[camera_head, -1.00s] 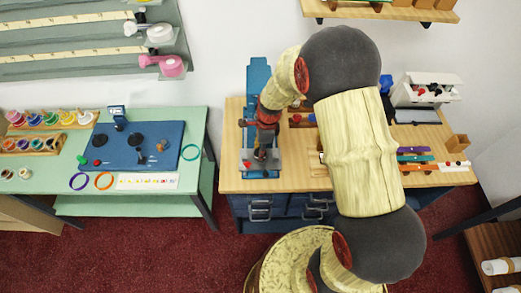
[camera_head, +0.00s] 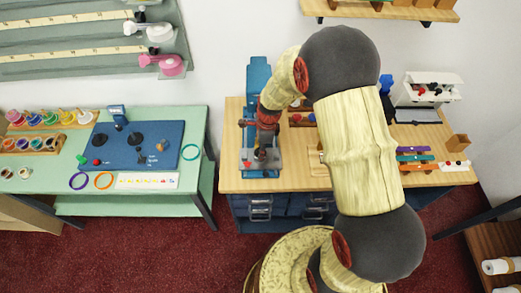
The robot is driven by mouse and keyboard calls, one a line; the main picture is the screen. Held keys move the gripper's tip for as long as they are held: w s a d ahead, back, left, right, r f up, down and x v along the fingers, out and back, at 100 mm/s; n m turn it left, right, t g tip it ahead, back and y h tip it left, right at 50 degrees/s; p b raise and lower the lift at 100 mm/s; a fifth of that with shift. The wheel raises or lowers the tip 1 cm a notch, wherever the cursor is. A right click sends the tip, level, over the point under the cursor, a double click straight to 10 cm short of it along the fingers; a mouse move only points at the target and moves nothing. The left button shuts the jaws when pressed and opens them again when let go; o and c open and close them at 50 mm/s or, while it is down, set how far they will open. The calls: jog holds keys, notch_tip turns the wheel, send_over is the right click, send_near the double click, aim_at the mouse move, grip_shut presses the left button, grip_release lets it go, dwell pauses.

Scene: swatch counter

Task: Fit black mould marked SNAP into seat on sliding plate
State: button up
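A blue press (camera_head: 258,76) stands at the left end of the wooden counter. Its grey base (camera_head: 252,164) has a small red part at the left, and dark parts show on it. My gripper (camera_head: 264,150) is over this base, pointing down in front of the press. It is small and dark here, so I cannot tell whether its fingers are open or shut. I cannot pick out the black mould or the SNAP mark. The sliding plate's seat is hidden or too small to make out under my gripper.
The wooden counter (camera_head: 290,178) has bare room at its front. My arm covers its middle. Coloured strips (camera_head: 413,158) and a white rack (camera_head: 428,90) stand on the right. A green table (camera_head: 190,122) with a blue board (camera_head: 170,136) stands apart on the left.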

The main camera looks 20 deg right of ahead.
jog(key=shift+f, duration=0.4)
jog(key=o, duration=1.4)
notch_tip(320, 180, up, 10)
dwell(0.5)
